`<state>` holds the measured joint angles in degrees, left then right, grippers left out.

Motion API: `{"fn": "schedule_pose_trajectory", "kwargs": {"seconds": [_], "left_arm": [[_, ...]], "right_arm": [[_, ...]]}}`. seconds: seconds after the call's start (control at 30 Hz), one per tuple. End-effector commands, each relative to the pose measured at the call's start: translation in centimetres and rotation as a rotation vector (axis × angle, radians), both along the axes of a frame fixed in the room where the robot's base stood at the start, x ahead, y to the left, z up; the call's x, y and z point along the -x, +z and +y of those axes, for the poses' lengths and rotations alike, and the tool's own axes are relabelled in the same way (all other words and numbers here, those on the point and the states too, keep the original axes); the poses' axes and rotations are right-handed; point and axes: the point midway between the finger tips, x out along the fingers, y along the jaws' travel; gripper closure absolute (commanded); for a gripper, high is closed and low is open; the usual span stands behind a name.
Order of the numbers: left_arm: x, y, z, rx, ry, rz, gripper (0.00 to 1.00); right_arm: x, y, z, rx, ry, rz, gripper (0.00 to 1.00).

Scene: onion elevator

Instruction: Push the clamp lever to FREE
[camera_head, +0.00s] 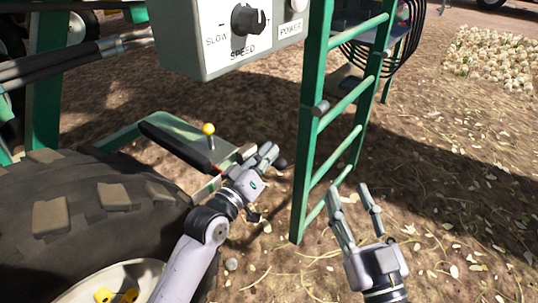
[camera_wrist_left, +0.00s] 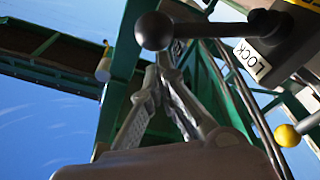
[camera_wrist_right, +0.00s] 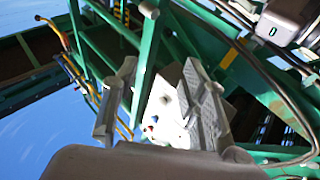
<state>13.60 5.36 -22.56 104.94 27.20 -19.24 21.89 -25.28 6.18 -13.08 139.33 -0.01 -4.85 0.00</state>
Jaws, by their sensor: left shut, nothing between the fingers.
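The clamp lever has a dark ball knob (camera_wrist_left: 154,30) and a grey rod running right to a dark pivot beside a white LOCK label (camera_wrist_left: 251,61). No FREE marking is readable. In the head view a dark knob (camera_head: 281,164) shows just past my left gripper (camera_head: 268,153). That gripper is shut and empty, and its fingertips (camera_wrist_left: 166,62) appear close to the knob in the left wrist view; I cannot tell if they touch. My right gripper (camera_head: 349,190) is open and empty, low in front of the green ladder.
The green ladder (camera_head: 312,120) rises between my grippers. A grey SPEED control box (camera_head: 225,45) hangs above.

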Motion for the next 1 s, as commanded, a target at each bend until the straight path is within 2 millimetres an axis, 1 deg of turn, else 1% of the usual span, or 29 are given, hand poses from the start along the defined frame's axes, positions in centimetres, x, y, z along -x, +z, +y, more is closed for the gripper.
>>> {"fn": "schedule_pose_trajectory", "kwargs": {"seconds": [0.37, 1.0], "left_arm": [[0.0, 0.0, -0.1, -0.006, 0.000, -0.004, 1.00], [0.6, -1.3, -0.9, -0.114, -0.003, -0.079, 1.00]], "right_arm": [[0.0, 0.0, 0.0, 0.001, 0.000, 0.003, 0.60], [-0.3, -1.0, -0.1, 0.016, -0.004, 0.059, 0.60]]}}
